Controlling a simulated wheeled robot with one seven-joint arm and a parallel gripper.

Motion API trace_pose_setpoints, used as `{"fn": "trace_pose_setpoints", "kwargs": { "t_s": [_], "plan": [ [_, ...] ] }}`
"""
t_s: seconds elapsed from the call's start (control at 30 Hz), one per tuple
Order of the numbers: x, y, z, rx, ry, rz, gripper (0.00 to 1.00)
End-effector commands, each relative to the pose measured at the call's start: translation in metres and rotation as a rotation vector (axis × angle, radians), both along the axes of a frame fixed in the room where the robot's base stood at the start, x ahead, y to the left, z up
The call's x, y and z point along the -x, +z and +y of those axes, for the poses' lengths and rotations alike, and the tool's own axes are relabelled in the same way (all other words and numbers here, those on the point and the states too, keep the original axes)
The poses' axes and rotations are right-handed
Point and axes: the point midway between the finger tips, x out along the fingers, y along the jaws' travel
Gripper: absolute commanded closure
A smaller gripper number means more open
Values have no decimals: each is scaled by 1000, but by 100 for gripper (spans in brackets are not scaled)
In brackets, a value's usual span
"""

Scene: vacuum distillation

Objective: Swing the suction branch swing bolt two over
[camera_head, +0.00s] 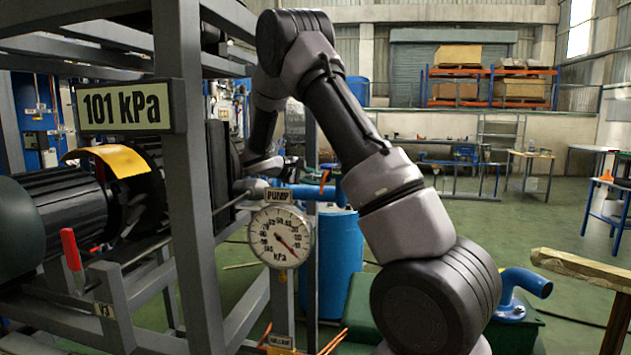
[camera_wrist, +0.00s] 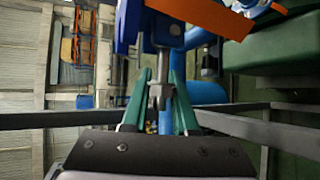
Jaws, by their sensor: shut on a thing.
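In the wrist view, the green fingers of my gripper (camera_wrist: 160,84) reach up from the bottom and are shut on a grey metal swing bolt (camera_wrist: 157,92). The bolt's upper end meets a blue lug and flange (camera_wrist: 165,30). Which numbered bolt it is cannot be read. An orange plate (camera_wrist: 205,14) lies just above right of the fingers. In the head view, the blue suction branch pipe (camera_head: 308,192) sticks out to the right behind the PUMP gauge, with a small orange part near its end. My wrist is beside it; the fingertips and the bolt are too small to make out.
A grey steel frame (camera_head: 188,200) bears a 101 kPa display (camera_head: 124,106) and a round PUMP gauge (camera_head: 280,237) close to my arm. A blue drum (camera_head: 338,262) stands below the pipe. A wooden beam (camera_head: 585,267) is at right. The floor behind is largely open.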

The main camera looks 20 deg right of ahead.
Motion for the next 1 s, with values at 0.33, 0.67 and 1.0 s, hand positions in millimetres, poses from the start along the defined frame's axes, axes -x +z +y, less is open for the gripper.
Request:
{"fn": "trace_pose_setpoints", "kwargs": {
  "t_s": [0.33,0.67,1.0],
  "plan": [
    [1,13,-1,-227,-2,-153,100],
    [1,20,-2,-394,-1,-265,100],
    [2,23,-2,-458,-1,-309,100]
  ]
}}
